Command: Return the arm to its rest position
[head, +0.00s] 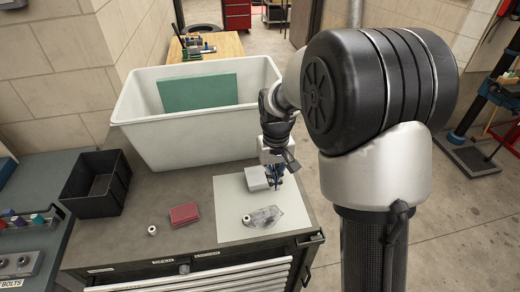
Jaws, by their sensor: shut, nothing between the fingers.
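My arm reaches in from the right side of the head view, its large black joint in front. My gripper (284,157) is shut and empty. It hangs low over the far part of a pale mat (233,215) on the cabinet top, close to a light grey block (256,178) and a small blue item. The gripper hides part of these; I cannot tell whether it touches them.
A large white bin (185,128) holding a green board (198,92) stands just behind. A black open box (97,183), a red block (184,214), a small white roll (152,230) and a grey crumpled piece (262,217) lie on the cabinet top.

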